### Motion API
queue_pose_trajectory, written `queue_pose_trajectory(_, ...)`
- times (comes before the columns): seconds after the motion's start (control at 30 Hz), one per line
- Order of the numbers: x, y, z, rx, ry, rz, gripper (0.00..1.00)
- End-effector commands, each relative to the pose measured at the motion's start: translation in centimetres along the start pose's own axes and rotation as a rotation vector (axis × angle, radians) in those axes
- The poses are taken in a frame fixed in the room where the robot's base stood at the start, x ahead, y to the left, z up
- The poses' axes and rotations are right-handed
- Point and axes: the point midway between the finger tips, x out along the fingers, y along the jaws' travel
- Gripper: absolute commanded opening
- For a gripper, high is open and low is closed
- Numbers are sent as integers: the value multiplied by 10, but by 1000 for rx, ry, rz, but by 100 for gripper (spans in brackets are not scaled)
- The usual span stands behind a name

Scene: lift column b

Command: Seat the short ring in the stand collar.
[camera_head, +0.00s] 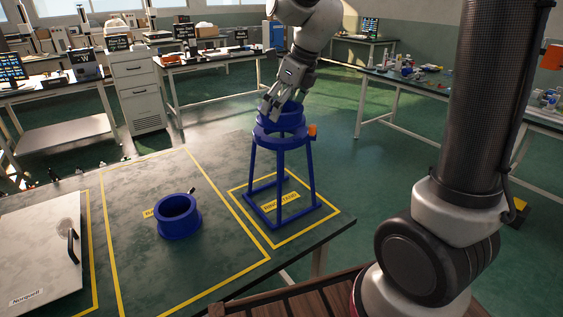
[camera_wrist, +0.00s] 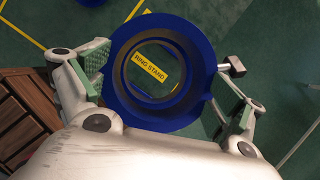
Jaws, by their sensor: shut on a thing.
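The blue ring stand (camera_head: 282,176) stands upright on four legs inside a yellow-outlined square. Its collar (camera_head: 281,141) is at the top, with an orange knob (camera_head: 312,130) at its right. My gripper (camera_head: 275,106) is above the collar, shut on a blue short ring (camera_head: 282,121). In the wrist view the short ring (camera_wrist: 122,88) lies between my finger pads, and the "RING STAND" label shows through its opening. The ring looks roughly centred over the collar. No clear gap shows between them, but I cannot tell whether the ring is down inside it.
Another blue ring (camera_head: 180,226), on a wide foot, sits on the green table (camera_head: 135,270) inside a yellow outline. A pale panel (camera_head: 35,245) with a black handle lies at the left. Lab benches stand behind, clear of my arm.

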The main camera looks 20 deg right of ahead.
Motion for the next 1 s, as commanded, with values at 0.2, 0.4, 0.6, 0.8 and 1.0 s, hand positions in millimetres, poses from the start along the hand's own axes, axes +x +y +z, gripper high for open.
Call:
queue_pose_trajectory(0.2,0,0,0,0,-1,0,63)
queue_pose_trajectory(0.4,0,0,0,0,-1,0,63)
queue_pose_trajectory(0.6,2,0,0,0,0,0,63)
queue_pose_trajectory(0.8,4,0,-2,0,-1,0,63)
queue_pose_trajectory(1.0,7,0,-3,0,0,0,63)
